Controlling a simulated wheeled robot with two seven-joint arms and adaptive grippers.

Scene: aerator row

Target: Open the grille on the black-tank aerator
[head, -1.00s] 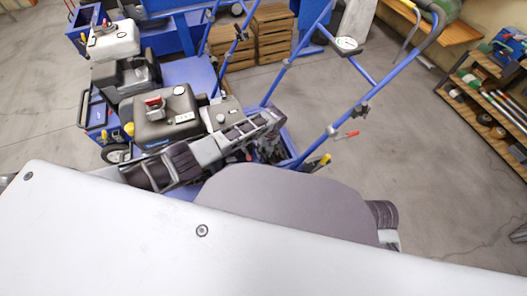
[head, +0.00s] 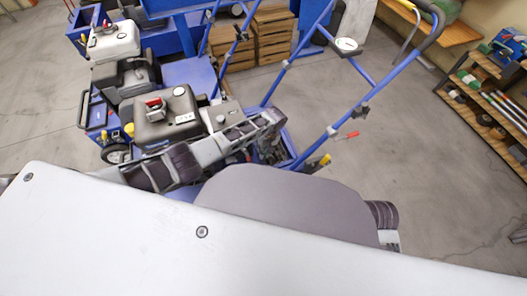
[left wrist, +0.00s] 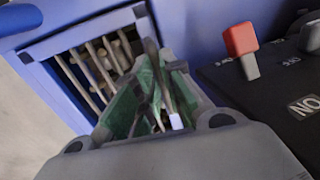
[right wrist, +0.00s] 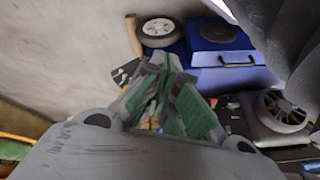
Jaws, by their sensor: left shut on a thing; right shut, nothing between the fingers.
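The aerator with the black tank (head: 168,122) stands left of centre in the head view, with a red part on top. Its grille (left wrist: 97,68), light bars in a blue frame, shows in the left wrist view. My left gripper (head: 268,148) is over the aerator's rear end. In the left wrist view, my left gripper (left wrist: 155,98) is shut on a thin piece at the grille, mostly hidden between the green pads. I cannot tell how far the grille is swung. My right gripper (right wrist: 165,92) is shut and empty, apart from the grille.
A white-tank aerator (head: 115,42) stands behind. Blue handlebars (head: 345,110) rise right of my left gripper. A red switch (left wrist: 240,42) on a black panel is close to that gripper. A blue box (right wrist: 225,55) and wheel (right wrist: 160,30) lie beyond my right gripper.

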